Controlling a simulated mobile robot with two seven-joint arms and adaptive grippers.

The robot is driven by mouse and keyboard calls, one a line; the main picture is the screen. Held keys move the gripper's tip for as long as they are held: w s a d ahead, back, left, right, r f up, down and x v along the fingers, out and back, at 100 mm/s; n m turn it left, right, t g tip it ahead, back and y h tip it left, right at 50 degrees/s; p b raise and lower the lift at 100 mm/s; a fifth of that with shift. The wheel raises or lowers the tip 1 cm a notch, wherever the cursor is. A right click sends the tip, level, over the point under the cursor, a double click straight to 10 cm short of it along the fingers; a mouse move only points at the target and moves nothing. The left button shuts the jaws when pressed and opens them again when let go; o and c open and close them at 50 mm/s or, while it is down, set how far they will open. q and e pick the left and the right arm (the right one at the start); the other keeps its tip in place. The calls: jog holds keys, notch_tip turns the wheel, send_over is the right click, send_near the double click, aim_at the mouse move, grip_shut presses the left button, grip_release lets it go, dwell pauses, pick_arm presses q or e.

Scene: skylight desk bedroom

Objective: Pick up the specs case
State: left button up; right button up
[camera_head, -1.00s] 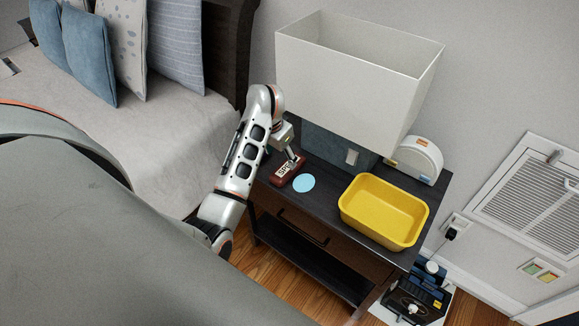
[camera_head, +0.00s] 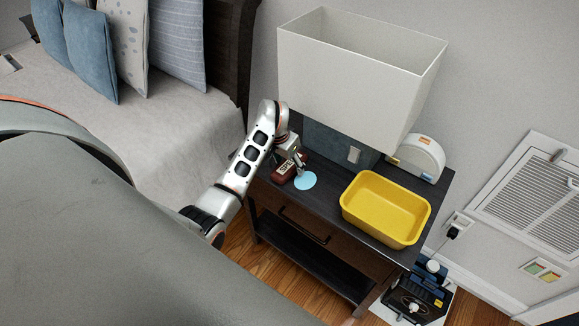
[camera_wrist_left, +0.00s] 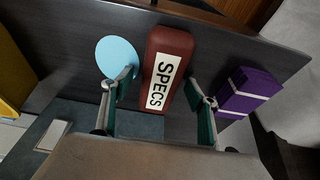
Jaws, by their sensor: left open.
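The specs case (camera_head: 283,174) is a dark red box with a white label on the left part of the nightstand top. In the left wrist view the specs case (camera_wrist_left: 168,68) shows its label reading "SPECS". My left gripper (camera_head: 298,165) is over the case in the head view. In the wrist view my left gripper (camera_wrist_left: 160,90) is open, with one finger on each side of the case's near part. I cannot tell whether the fingers touch it. My right gripper is not in view.
A light blue disc (camera_head: 305,180) lies right beside the case. A yellow tub (camera_head: 352,210) stands further right on the nightstand (camera_head: 318,208). A purple box (camera_wrist_left: 248,92) is close on the case's other side. A large lampshade (camera_head: 350,85) hangs over the back.

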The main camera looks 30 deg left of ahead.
pick_arm(q)
jog(key=c, duration=1.2)
